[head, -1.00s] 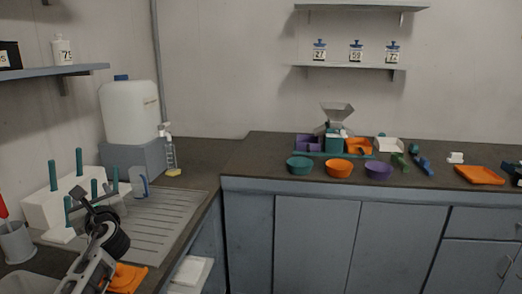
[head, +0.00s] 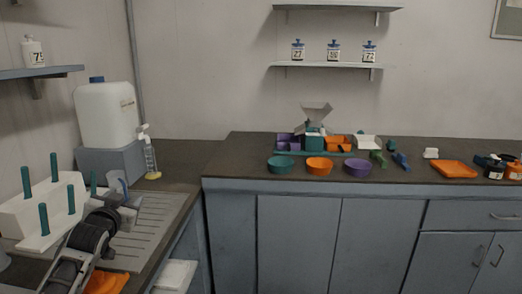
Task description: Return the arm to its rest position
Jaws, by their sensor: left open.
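My left arm comes in at the lower left, over the ridged drainboard (head: 150,228). My left gripper (head: 122,190) is open beside the white rack with green pegs (head: 18,208). A clear cup-like item (head: 116,182) shows right at the gripper, and I cannot tell whether they touch. My right gripper is not in view. The sieve shaker with its metal funnel (head: 316,115) stands on the far counter, behind a teal bowl (head: 281,165), an orange bowl (head: 319,166) and a purple bowl (head: 357,168).
A large white jug (head: 107,115) on a grey block stands behind the drainboard. An orange item (head: 108,284) lies under my left arm. An orange tray (head: 454,169) and dark jars (head: 493,170) are on the right counter. The counter's corner (head: 200,155) is clear.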

